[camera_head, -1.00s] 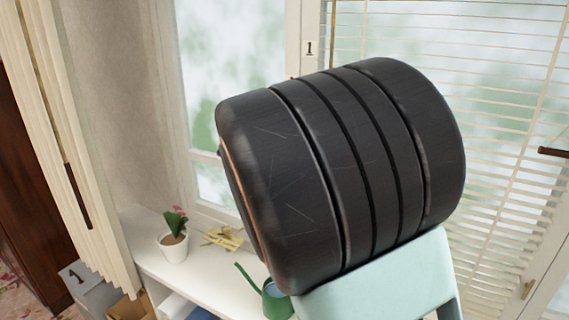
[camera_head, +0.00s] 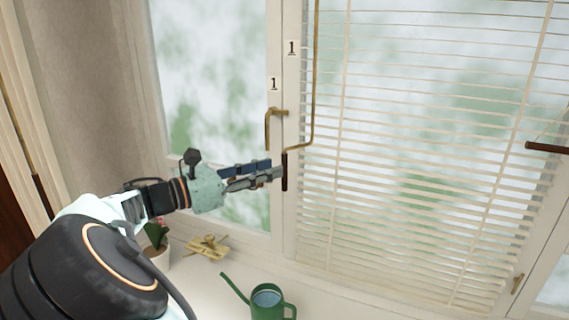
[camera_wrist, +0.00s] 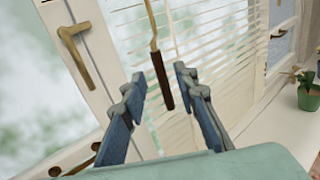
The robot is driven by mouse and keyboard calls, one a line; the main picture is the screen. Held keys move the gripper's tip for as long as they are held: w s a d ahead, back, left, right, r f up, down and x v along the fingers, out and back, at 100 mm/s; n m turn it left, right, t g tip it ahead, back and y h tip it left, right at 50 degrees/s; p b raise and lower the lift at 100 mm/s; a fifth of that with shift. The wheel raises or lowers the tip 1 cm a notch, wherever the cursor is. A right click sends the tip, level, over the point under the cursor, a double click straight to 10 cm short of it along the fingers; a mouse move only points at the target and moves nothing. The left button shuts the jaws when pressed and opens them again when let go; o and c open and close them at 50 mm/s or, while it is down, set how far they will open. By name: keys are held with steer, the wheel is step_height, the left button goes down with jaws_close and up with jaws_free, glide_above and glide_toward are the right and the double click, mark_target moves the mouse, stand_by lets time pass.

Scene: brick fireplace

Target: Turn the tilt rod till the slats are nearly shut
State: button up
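The tilt rod (camera_head: 314,90) is a thin brass crank hanging at the left edge of the blind. Its lower end bends left to a dark brown handle (camera_head: 285,172), which hangs upright. The blind's pale slats (camera_head: 420,130) are open, with greenery showing through the gaps. My gripper (camera_head: 277,170) reaches in from the left, its tips close to the handle. In the wrist view my gripper (camera_wrist: 160,84) is open, and the handle (camera_wrist: 162,82) shows between the two fingers. I cannot tell whether a finger touches it.
A brass window handle (camera_head: 270,125) is on the frame just left of the rod. A second dark handle (camera_head: 547,147) hangs at the right. On the white sill stand a green watering can (camera_head: 268,303), a yellowish object (camera_head: 207,247) and a potted plant (camera_head: 157,240).

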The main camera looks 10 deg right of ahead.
mark_target(284, 164)
steer(key=x, duration=0.5)
steer(key=shift+d, duration=0.1)
jaws_close()
